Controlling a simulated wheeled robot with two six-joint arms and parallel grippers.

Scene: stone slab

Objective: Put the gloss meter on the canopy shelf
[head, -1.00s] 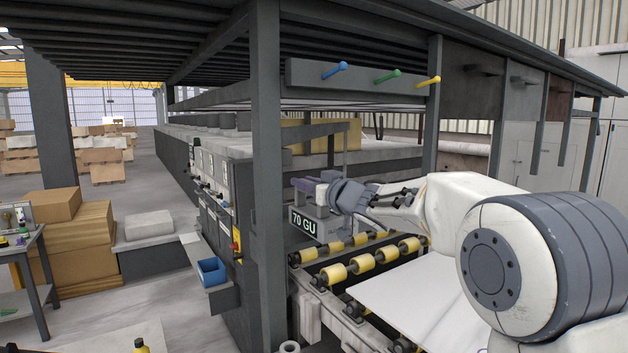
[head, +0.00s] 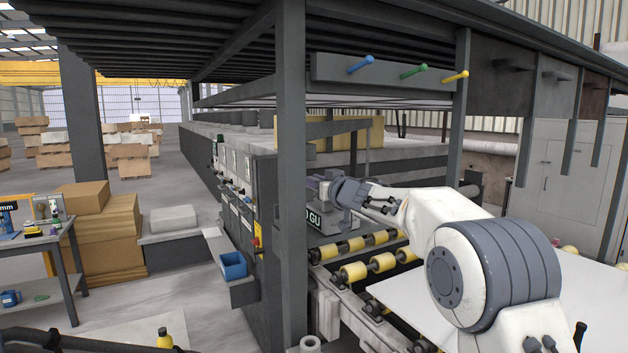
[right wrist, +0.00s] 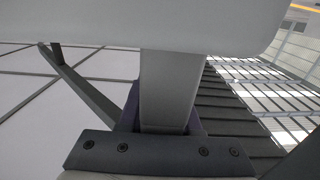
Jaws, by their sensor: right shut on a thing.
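The gloss meter (head: 330,225) is a grey box with a dark display reading "GU". In the head view it is partly hidden behind a dark canopy post, which cuts off the start of the reading. My right gripper (head: 332,190) is shut on its upright handle. In the right wrist view the pale grey handle (right wrist: 172,90) rises from between the jaws to the wide body (right wrist: 200,22). A thin, pale shelf-like layer (head: 420,108) runs under the canopy roof, behind the peg rail; it seems to be the canopy shelf. My left gripper is not in view.
The canopy post (head: 291,200) stands close left of the gripper. The peg rail (head: 385,78) carries blue, green and yellow pegs. Yellow rollers (head: 354,272) and a pale slab (head: 500,290) lie below my right arm. A blue bin (head: 233,264) sits left of the post.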

